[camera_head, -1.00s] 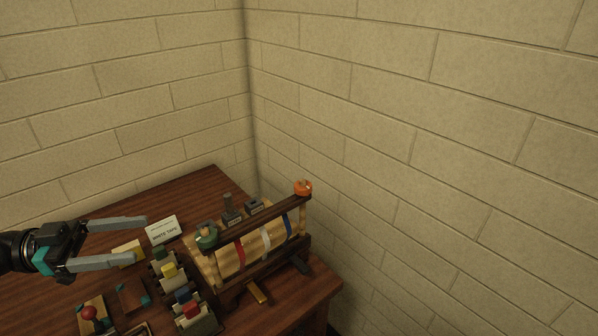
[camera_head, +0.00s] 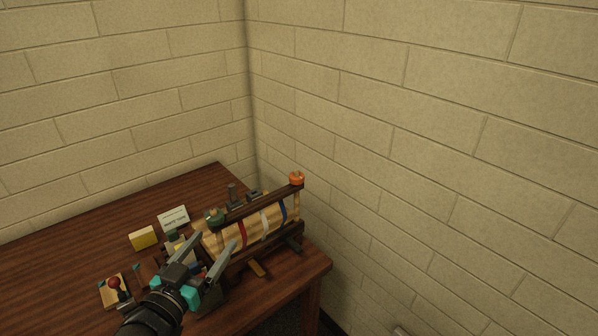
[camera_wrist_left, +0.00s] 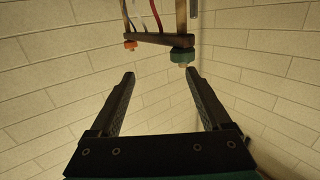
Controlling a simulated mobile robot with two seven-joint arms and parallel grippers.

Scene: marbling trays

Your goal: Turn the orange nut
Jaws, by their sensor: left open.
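The orange nut (camera_head: 297,178) sits on top of the far right end of a wooden frame (camera_head: 262,205) on the table. In the left wrist view the orange nut (camera_wrist_left: 130,45) shows at the left end of the frame's dark bar. A green nut (camera_head: 214,216) sits at the bar's other end and shows in the left wrist view (camera_wrist_left: 182,56). My left gripper (camera_head: 212,243) is open and empty. It is in front of the frame's near left end, apart from the orange nut. My right gripper is not in view.
The frame holds a pale roll with red, white and blue bands. A white label card (camera_head: 173,219), a yellow block (camera_head: 143,237) and a small board with a red ball (camera_head: 114,285) are on the wooden table (camera_head: 60,262). Brick walls (camera_head: 420,130) meet behind the table.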

